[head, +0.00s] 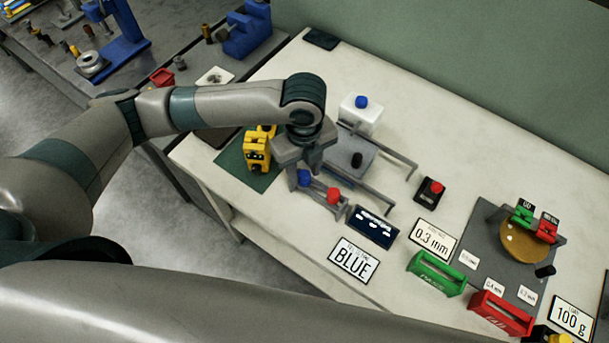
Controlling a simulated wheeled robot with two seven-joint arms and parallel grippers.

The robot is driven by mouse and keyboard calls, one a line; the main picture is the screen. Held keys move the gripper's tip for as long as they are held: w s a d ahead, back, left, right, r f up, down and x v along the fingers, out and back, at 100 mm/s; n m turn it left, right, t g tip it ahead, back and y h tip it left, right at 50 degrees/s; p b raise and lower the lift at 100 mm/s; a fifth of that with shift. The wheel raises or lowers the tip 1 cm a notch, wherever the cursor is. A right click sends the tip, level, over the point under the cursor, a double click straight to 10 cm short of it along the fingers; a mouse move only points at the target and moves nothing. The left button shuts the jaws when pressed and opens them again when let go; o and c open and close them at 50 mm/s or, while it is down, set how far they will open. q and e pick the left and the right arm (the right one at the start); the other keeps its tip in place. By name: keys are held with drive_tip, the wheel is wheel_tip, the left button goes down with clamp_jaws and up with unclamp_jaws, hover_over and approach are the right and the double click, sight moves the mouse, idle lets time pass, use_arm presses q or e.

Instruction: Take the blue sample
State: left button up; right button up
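A sign reading BLUE (354,260) stands near the front edge of the white table. Behind it, a small grey rack (322,198) holds a blue knob-shaped piece (305,177) and a red one (333,195); the blue one looks like the blue sample. My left gripper (306,170) points down right over the blue piece, with its fingers close beside it. I cannot tell whether the fingers touch it or how far apart they are. My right gripper is out of view.
A yellow device (257,149) stands on a green mat left of the gripper. A white block with a blue knob (360,115) is behind it. A dark display box (370,226), green holder (435,273) and red holder (500,313) lie to the right.

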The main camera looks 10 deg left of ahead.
use_arm(q)
drive_tip(key=c, duration=0.7)
drive_tip(key=shift+c, duration=0.2)
drive_tip(key=shift+r, duration=0.1)
drive_tip(key=shift+r+b, duration=0.3)
drive_tip(key=shift+r, duration=0.2)
drive_tip(key=r, duration=0.1)
drive_tip(key=r+b, duration=0.1)
drive_tip(key=r, duration=0.1)
drive_tip(key=shift+s+d+r, duration=0.15)
drive_tip(key=shift+s+d, duration=0.2)
drive_tip(key=shift+d, duration=0.05)
drive_tip(key=s+d+r+b, duration=0.2)
drive_tip(key=s+d+r, duration=0.4)
drive_tip(key=s, duration=0.2)
drive_tip(key=shift+s+d+r, duration=0.2)
drive_tip(key=shift+d+r, duration=0.05)
drive_tip(key=shift+d, duration=0.1)
